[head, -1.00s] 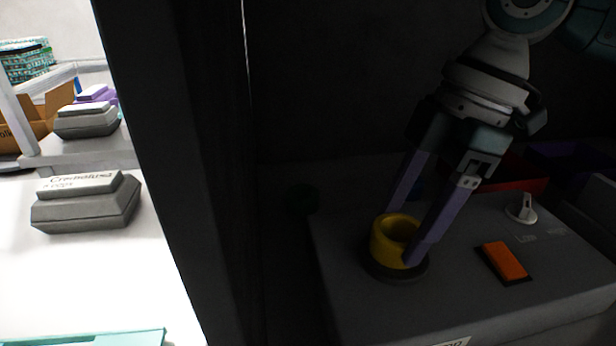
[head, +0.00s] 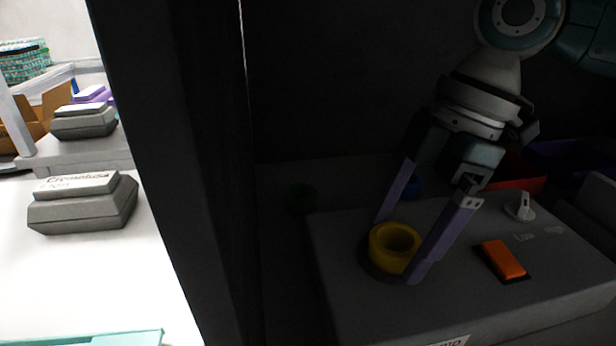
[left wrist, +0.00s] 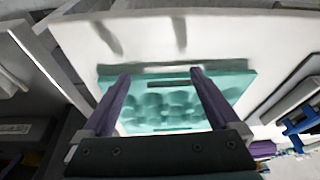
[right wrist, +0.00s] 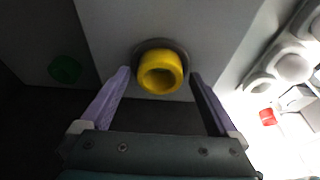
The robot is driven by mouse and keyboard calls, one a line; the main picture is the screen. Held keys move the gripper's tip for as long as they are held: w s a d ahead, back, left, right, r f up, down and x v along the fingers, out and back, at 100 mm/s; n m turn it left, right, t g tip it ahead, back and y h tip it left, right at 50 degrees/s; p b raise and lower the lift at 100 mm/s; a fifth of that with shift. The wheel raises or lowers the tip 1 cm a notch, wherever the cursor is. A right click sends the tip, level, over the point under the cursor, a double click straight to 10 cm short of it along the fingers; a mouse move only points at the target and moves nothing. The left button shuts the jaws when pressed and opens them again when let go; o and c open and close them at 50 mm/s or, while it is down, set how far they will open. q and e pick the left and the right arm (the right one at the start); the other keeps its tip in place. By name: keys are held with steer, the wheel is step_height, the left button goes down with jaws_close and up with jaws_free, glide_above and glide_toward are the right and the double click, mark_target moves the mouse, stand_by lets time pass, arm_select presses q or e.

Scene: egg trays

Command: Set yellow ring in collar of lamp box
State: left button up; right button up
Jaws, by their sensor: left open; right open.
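The yellow ring (head: 394,247) sits in the dark round collar (head: 378,273) on top of the grey lamp box (head: 450,262). In the right wrist view the ring (right wrist: 160,72) stands within the collar (right wrist: 170,43), whose dark rim shows mainly behind it. My right gripper (head: 400,250) is open, with one purple finger on each side of the ring and clear gaps to it in the right wrist view (right wrist: 160,78). My left gripper (left wrist: 158,75) is open and empty above a teal egg tray (left wrist: 215,82), outside the dark space.
The box top carries an orange switch (head: 503,260) and a white knob (head: 521,207). A dark upright panel (head: 165,150) parts it from the white table (head: 100,270). A dim green round thing (head: 301,197) lies left of the box. Red (head: 520,172) and purple bins stand behind.

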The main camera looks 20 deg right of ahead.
steer(key=p+v, duration=0.1)
steer(key=v, duration=1.1)
steer(key=shift+r, duration=0.15)
